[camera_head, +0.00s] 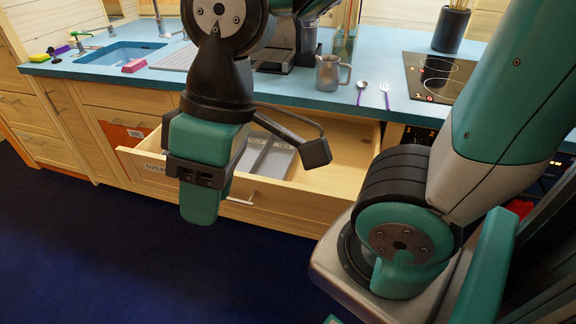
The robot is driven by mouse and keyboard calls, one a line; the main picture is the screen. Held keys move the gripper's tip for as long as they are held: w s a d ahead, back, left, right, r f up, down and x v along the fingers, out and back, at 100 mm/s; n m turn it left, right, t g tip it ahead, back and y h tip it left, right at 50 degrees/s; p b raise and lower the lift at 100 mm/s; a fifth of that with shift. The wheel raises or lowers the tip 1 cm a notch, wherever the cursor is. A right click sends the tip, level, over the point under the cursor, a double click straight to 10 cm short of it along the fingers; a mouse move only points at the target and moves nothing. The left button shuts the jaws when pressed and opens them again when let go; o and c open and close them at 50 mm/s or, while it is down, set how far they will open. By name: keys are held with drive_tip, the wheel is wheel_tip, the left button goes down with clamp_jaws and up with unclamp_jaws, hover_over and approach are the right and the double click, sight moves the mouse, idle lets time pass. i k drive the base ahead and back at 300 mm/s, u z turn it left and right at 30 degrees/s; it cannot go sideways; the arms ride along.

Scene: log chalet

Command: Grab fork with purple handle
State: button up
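A fork with a purple handle (386,94) lies on the blue countertop, left of the black cooktop and right of a spoon (361,90). My gripper (315,151) is in the middle of the view, over the open drawer. It is well in front of the fork, to its lower left, and does not touch it. Dark linkage bars and a black finger end show to the right of my teal wrist. The rest of the gripper is hidden behind the wrist, so its opening cannot be made out. I see nothing held in it.
An open wooden drawer (351,170) with a grey tray (279,160) sticks out below the counter. A metal jug (329,73) stands left of the spoon. The cooktop (437,76) lies right of the fork. A sink (122,53) is far left. The blue floor is clear at left.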

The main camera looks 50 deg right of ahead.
sight(386, 90)
drive_tip(key=z, duration=2.65)
drive_tip(key=i, duration=0.7)
drive_tip(key=u, duration=1.6)
